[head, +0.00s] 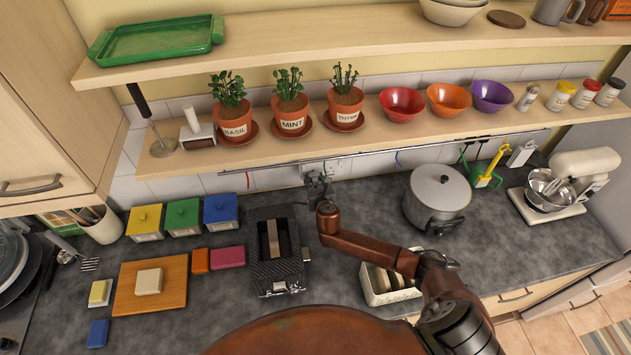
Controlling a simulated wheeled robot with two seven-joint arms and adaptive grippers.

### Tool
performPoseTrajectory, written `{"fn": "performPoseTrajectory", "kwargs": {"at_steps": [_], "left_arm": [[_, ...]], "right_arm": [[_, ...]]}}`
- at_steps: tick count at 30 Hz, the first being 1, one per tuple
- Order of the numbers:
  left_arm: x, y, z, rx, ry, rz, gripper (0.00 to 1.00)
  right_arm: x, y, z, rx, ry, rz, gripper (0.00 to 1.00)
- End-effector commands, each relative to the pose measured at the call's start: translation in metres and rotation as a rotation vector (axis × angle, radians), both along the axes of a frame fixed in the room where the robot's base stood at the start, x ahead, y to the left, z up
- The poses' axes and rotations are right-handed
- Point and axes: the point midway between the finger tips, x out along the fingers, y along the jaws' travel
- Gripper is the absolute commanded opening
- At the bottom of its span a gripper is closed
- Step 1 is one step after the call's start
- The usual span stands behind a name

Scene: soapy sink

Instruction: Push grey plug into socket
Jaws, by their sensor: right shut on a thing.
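My right gripper (318,184) is at the back wall, above the rear edge of the counter, with its arm coming in from the lower right. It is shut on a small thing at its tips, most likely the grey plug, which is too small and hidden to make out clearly. A pale socket plate (333,168) on the tiled wall is directly behind the gripper and partly covered by it. I cannot tell whether the plug touches the socket. My left gripper is not in view.
A black toaster (276,269) stands just left of my right arm. A lidded steel pot (437,195) and a white rack (391,287) stand to its right. A shelf with potted herbs (292,110) and bowls (401,102) overhangs the wall. Some counter between toaster and pot is clear.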

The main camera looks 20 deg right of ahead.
Motion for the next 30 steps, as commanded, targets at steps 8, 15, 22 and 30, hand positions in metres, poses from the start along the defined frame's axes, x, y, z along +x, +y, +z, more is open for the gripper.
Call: {"fn": "performPoseTrajectory", "kwargs": {"at_steps": [8,15,22,30], "left_arm": [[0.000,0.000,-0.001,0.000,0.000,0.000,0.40],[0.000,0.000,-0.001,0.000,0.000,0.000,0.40],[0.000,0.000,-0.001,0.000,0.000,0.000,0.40],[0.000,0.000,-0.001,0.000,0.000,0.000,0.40]], "right_arm": [[0.007,-0.002,0.000,0.000,0.000,0.000,0.06],[0.013,-0.003,0.001,0.000,-0.002,0.001,0.06],[0.014,-0.004,0.002,-0.001,-0.004,0.000,0.43],[0.014,-0.004,0.003,-0.002,-0.005,-0.001,0.52]]}}
